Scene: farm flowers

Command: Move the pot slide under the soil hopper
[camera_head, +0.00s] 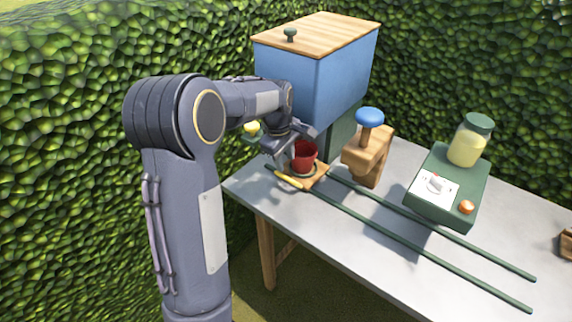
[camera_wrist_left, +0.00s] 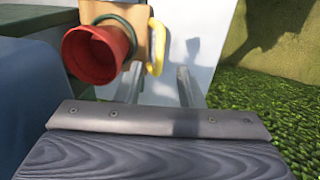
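The pot slide (camera_head: 318,181) is a small wooden board with a yellow handle (camera_head: 288,180) on its front left edge. It sits at the left end of two green rails and carries a red pot (camera_head: 304,155). The soil hopper (camera_head: 318,85) is a blue box with a wooden lid, behind and above the slide. My left gripper (camera_head: 284,150) is just left of the pot, close above the handle. In the left wrist view the pot (camera_wrist_left: 92,53) and yellow handle (camera_wrist_left: 156,46) show beyond the gripper's grey body, apart from it.
The rails (camera_head: 430,238) run right along the grey table (camera_head: 300,212). A wooden stand with a blue knob (camera_head: 369,116) is right of the slide. A green box (camera_head: 440,215) bears a jar (camera_head: 468,142), a card and an orange knob. A hedge encloses the back and left.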

